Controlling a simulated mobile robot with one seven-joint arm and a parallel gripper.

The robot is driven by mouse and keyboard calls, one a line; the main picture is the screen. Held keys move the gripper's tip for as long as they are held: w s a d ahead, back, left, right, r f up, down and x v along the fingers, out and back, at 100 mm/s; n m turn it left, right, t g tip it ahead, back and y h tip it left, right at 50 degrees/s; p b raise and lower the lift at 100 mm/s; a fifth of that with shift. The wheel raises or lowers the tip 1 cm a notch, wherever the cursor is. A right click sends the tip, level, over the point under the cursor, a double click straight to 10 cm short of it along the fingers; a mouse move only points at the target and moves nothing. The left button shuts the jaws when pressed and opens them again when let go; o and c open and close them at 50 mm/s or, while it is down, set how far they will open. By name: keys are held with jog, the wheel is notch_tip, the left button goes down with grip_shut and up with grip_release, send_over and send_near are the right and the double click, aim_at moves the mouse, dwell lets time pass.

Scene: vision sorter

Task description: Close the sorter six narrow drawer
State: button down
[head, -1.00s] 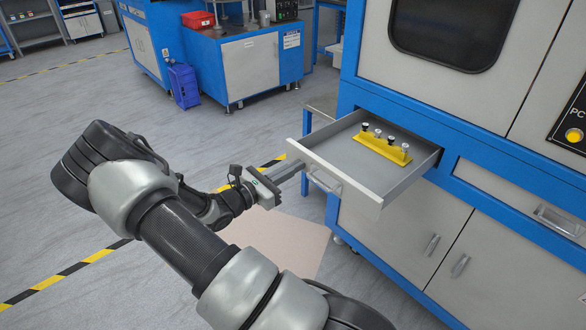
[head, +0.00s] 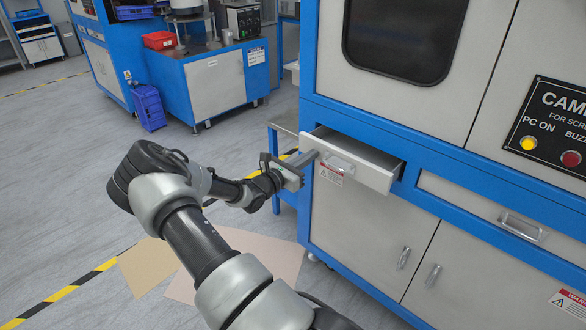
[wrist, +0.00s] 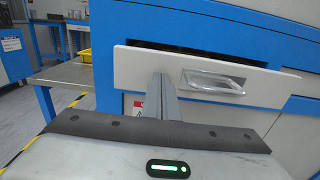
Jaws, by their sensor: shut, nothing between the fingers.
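The narrow drawer (head: 374,171) stands partly out of the blue and grey sorter cabinet, with a gap above its front. Its pale front and metal handle (head: 339,163) face me. In the wrist view the drawer front (wrist: 268,84) spans the middle, with the handle (wrist: 213,83) right of my fingers. My gripper (head: 310,158) is shut and empty. Its fingers (wrist: 164,97) point at the left part of the drawer front, left of the handle, and seem to touch it. The exact contact is hidden. The drawer's contents are not visible.
A second, shut drawer with a handle (head: 523,228) is to the right. Cupboard doors (head: 360,236) lie below. A side table (head: 287,124) stands left of the cabinet. A blue crate (head: 147,107) is on the floor farther back. The floor at left is open.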

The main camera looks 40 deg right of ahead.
jog(key=b, duration=0.2)
send_near(330, 141)
jog(key=d, duration=0.2)
jog(key=s+d+r, duration=0.1)
jog(key=d, duration=0.1)
jog(key=s+d+r, duration=0.1)
jog(key=d, duration=0.1)
jog(key=shift+s+r, duration=0.15)
jog(key=shift+s, duration=0.1)
jog(key=shift+d+r, duration=0.1)
jog(key=shift+r, duration=0.15)
jog(key=shift+d+r, duration=0.1)
jog(key=shift+r, duration=0.05)
jog(key=shift+w+a+p, duration=0.1)
jog(key=shift+a+p, duration=0.3)
jog(key=shift+a, duration=0.05)
jog(key=s+a+p, duration=0.1)
jog(key=a+p, duration=0.1)
jog(key=a, duration=1.1)
jog(key=shift+a+f, duration=0.35)
jog(key=shift+f, duration=0.05)
jog(key=shift+s, duration=0.15)
